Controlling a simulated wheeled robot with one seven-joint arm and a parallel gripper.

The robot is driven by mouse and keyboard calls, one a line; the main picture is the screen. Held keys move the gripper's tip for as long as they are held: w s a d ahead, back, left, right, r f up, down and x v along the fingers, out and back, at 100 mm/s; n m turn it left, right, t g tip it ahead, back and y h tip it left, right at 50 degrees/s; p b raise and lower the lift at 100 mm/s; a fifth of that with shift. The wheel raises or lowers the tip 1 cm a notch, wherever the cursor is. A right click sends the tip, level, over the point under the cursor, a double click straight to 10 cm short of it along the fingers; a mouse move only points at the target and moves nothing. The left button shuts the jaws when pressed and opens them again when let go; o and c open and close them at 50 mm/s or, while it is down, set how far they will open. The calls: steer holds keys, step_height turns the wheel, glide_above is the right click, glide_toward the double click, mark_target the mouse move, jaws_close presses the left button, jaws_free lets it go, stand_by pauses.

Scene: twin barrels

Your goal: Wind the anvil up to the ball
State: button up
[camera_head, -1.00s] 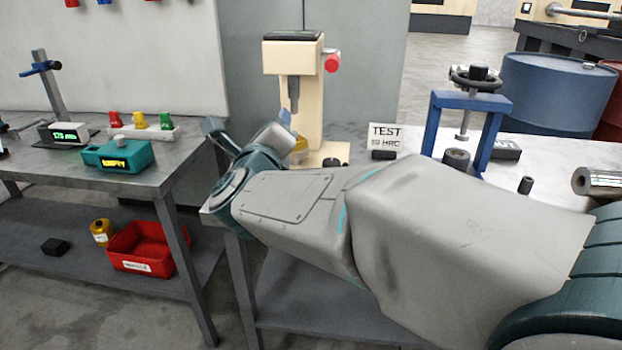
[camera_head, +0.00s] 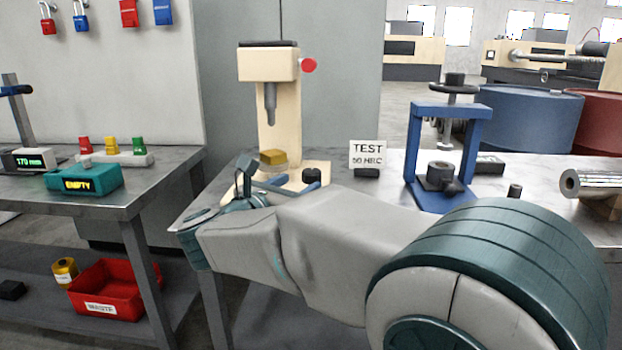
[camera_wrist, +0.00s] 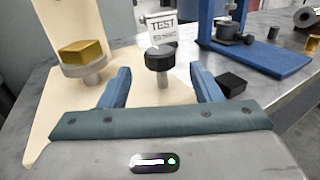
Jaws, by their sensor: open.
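The cream hardness tester (camera_head: 283,110) stands at the back of the table. Its grey indenter (camera_head: 270,100) points down; the ball at its tip is too small to make out. Below it, with a clear gap, a gold block (camera_head: 272,157) rests on the round anvil (camera_wrist: 88,72). A black knob (camera_wrist: 160,58) on a short pale stem stands beside the anvil on the tester's base, and also shows in the head view (camera_head: 312,174). My gripper (camera_wrist: 160,70) is open and empty, its blue fingers on either side of the knob's near side, apart from it.
A "TEST 50 HRC" sign (camera_head: 368,154) stands right of the tester, with a black block (camera_wrist: 232,83) near my right finger. A blue press (camera_head: 447,150) stands farther right. A metal cylinder (camera_head: 590,183) lies at the right. Another table (camera_head: 100,200) is at the left.

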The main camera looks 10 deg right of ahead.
mark_target(306, 179)
steer(key=x, duration=0.6)
steer(key=c, duration=1)
